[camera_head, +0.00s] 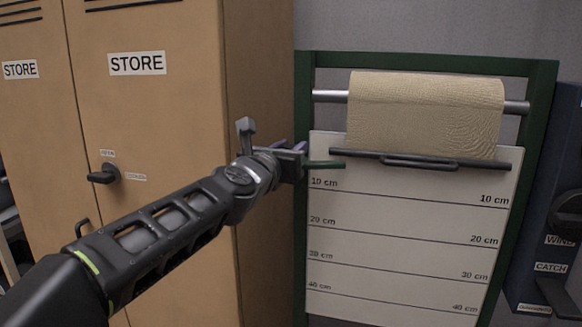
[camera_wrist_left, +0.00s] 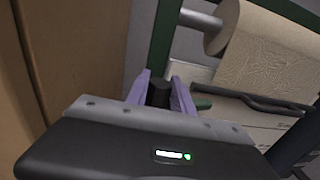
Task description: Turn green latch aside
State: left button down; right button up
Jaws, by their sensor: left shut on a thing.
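The green latch (camera_head: 325,164) is a short green bar at the left end of the dark bar across the paper, reaching out to the right of my gripper. My left gripper (camera_head: 298,148) is at the left post of the green frame, with its purple fingers closed around a dark upright knob at the latch's left end. In the left wrist view the knob (camera_wrist_left: 158,93) stands between the two fingers, and a bit of the green latch (camera_wrist_left: 203,102) shows to their right. The fingers hide the latch's pivot. My right gripper is not in view.
A tan paper roll (camera_head: 425,112) hangs on a metal rod in the green frame (camera_head: 543,120). A dark bar with a handle (camera_head: 420,161) crosses the paper above a white board (camera_head: 400,240) with cm lines. A tan STORE cabinet (camera_head: 150,120) stands close on the left.

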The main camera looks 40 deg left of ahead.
pick_arm(q)
jog(key=h+b, duration=0.1)
jog(key=m+h+b, duration=0.2)
jog(key=shift+f+t+h, duration=0.25)
jog(key=shift+t+h, duration=0.05)
jog(key=shift+r+m+h+b, duration=0.15)
jog(key=shift+m+h+b, duration=0.25)
jog(key=shift+m+h, duration=0.5)
jog(key=shift+r+m+h, duration=0.1)
jog(key=shift+m+h, duration=0.5)
jog(key=shift+h, duration=0.6)
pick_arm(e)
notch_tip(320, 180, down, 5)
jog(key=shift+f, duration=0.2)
pick_arm(q)
jog(key=c, duration=1.1)
grip_release()
jog(key=s+a, duration=0.1)
jog(key=s, duration=0.6)
jog(key=shift+s+a, duration=0.25)
jog(key=shift+s, duration=0.1)
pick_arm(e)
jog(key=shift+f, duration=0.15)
